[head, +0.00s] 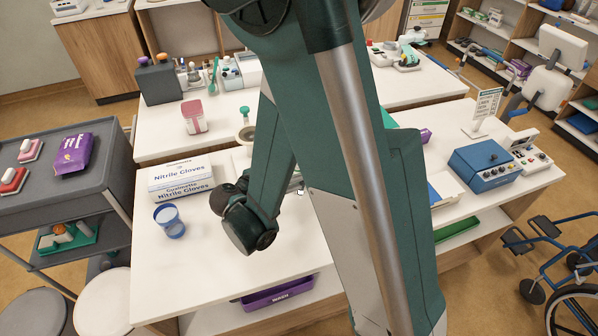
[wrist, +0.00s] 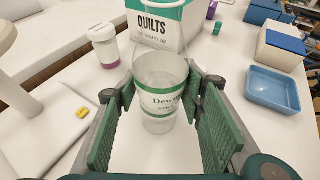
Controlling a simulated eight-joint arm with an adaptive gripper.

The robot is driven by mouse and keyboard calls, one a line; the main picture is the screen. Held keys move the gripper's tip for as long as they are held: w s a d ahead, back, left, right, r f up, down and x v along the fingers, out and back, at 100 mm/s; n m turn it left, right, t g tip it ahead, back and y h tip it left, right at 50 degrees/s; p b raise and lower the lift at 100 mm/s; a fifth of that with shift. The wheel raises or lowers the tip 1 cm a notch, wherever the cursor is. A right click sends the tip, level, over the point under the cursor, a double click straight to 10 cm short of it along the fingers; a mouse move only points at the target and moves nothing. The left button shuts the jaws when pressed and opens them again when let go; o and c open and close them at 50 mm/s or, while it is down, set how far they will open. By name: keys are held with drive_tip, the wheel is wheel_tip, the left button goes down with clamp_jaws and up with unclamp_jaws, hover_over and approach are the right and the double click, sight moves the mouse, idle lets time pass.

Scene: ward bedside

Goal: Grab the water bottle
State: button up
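The water bottle (wrist: 161,72) is clear, with green bands and a white label reading "Dew...". It stands upright in the middle of the wrist view. My gripper (wrist: 161,86) is open, with one green ribbed finger pad to each side of the bottle. The fingertips are close to its sides; I see no firm grip, and contact is hard to tell. In the head view my arm covers the middle of the table, and I can make out neither the bottle nor the fingers there.
Behind the bottle stands a white and green "QUILTS" box (wrist: 156,28). A white lidded jar (wrist: 104,45) is to its left, a blue tray (wrist: 272,90) to the right. A yellow item (wrist: 82,112) lies at left. The head view shows glove boxes (head: 181,178) and a blue cup (head: 169,221).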

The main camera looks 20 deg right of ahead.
drive_tip(key=c, duration=0.6)
drive_tip(key=shift+r, duration=0.4)
drive_tip(key=shift+r+p, duration=1.3)
drive_tip(key=shift+r, duration=3.25)
drive_tip(key=shift+r, duration=0.1)
